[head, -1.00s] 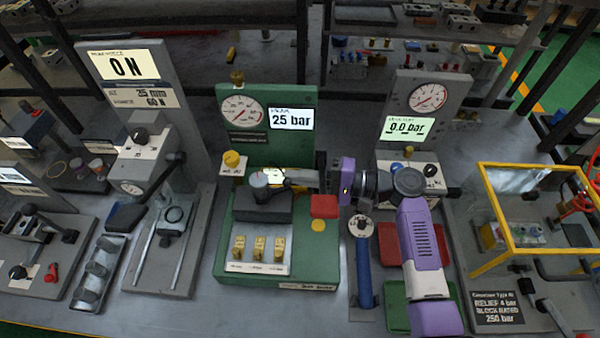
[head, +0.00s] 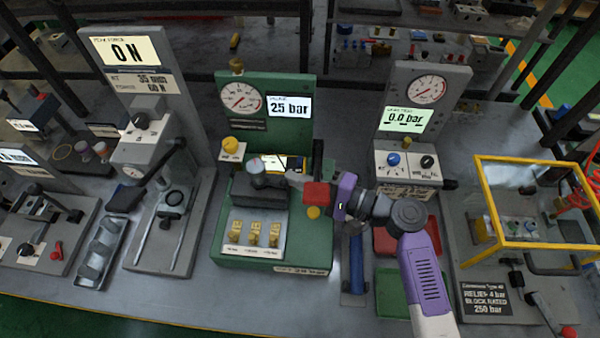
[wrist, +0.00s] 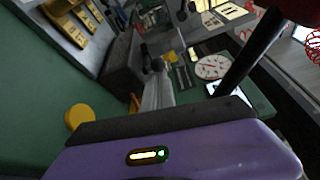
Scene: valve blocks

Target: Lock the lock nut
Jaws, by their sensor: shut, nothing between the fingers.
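My gripper (head: 292,179) reaches in from the right over the green test station (head: 304,250), with its fingers shut and empty. Its fingertips are close to the right side of the dark valve block (head: 262,190), which carries a grey round knob (head: 257,167). In the wrist view the grey fingers (wrist: 158,92) point at the dark block (wrist: 124,65); I cannot tell whether they touch it. I cannot make out a lock nut for certain; the area around the fingertips is small and partly hidden by the gripper.
The station display (head: 288,105) reads 25 bar. A blue-handled tool (head: 356,262) lies right, near red and green trays.

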